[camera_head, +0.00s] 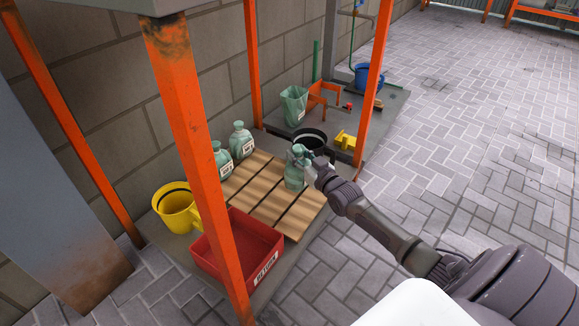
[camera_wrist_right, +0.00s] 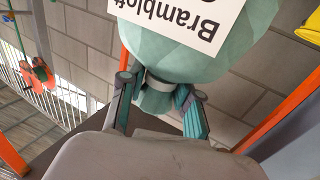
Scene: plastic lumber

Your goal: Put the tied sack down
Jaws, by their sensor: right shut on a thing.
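A pale green tied sack (camera_head: 294,176) is at the right part of the wooden slatted pallet (camera_head: 262,190). My right gripper (camera_head: 303,156) is shut on its neck from the right. In the right wrist view the sack (camera_wrist_right: 225,65) carries a white label reading "Brambloft", and the two fingers of the gripper (camera_wrist_right: 160,92) pinch its gathered neck. The sack hangs at or just above the slats; I cannot tell whether its base touches. Two similar tied sacks (camera_head: 241,140) (camera_head: 222,158) stand upright at the pallet's back left. My left gripper is not in view.
A red tray marked "RETURN" (camera_head: 262,268) and a yellow bucket (camera_head: 173,208) are at the front left. A black round tub (camera_head: 311,137), a yellow object (camera_head: 346,140) and an open green sack (camera_head: 294,103) are behind. Orange posts (camera_head: 195,140) (camera_head: 374,75) frame the area.

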